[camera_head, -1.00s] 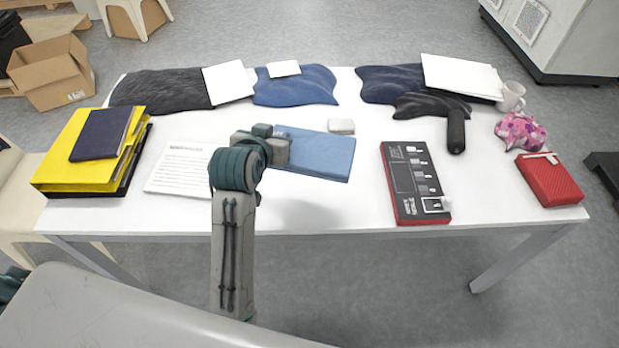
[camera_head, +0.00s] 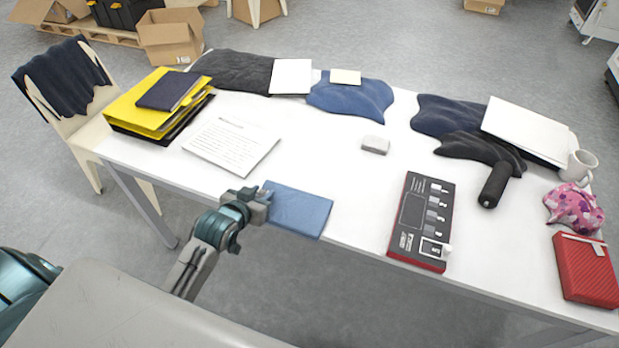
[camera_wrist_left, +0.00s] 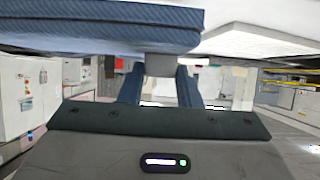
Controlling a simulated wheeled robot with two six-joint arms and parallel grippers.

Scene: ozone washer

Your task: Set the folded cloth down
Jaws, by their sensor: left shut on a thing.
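The folded cloth (camera_head: 297,210) is a flat blue rectangle at the front edge of the white table in the head view. My left gripper (camera_head: 263,197) is shut on its left end. In the left wrist view, the cloth (camera_wrist_left: 100,32) spans the upper left as a thick folded edge, and the left gripper (camera_wrist_left: 160,84) meets it from below. I cannot tell whether the cloth touches the table. My right gripper is not in view.
A printed sheet (camera_head: 231,145) and yellow binders (camera_head: 150,98) lie left on the white table (camera_head: 335,160). Bare tabletop lies between the cloth and the panel.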

